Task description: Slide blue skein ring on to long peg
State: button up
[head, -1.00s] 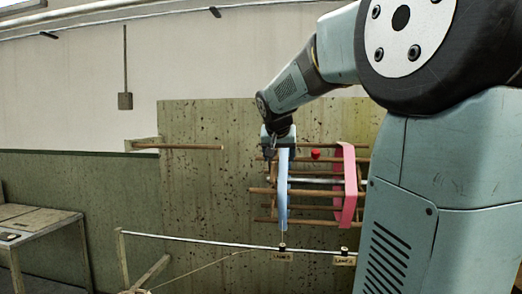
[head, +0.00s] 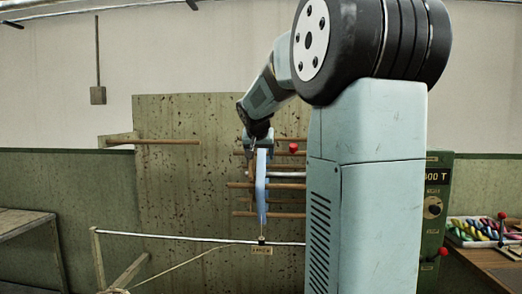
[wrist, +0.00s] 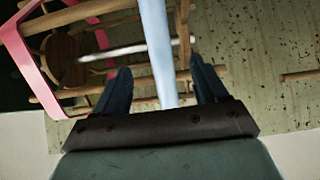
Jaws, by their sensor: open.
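The pale blue skein ring (head: 262,190) shows edge-on as a tall band at the wooden reel (head: 240,185). In the wrist view the blue band (wrist: 160,45) runs between the two fingers of my gripper (wrist: 160,66), with gaps on both sides. My gripper (head: 258,140) is open at the top of the ring. A long wooden peg (head: 165,142) sticks out rightward from a bracket on the board, left of the ring and apart from it.
A pink ring (wrist: 35,70) is on the reel in the wrist view; my arm hides it in the head view. A rail (head: 180,237) crosses below. A green control box (head: 436,205) and a tray of coloured skeins (head: 455,240) stand right. A table (head: 25,222) is left.

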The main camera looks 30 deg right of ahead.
aim_at(261, 163)
jog(key=shift+x, duration=3.8)
jog(key=c, duration=1.3)
jog(key=shift+c, duration=0.2)
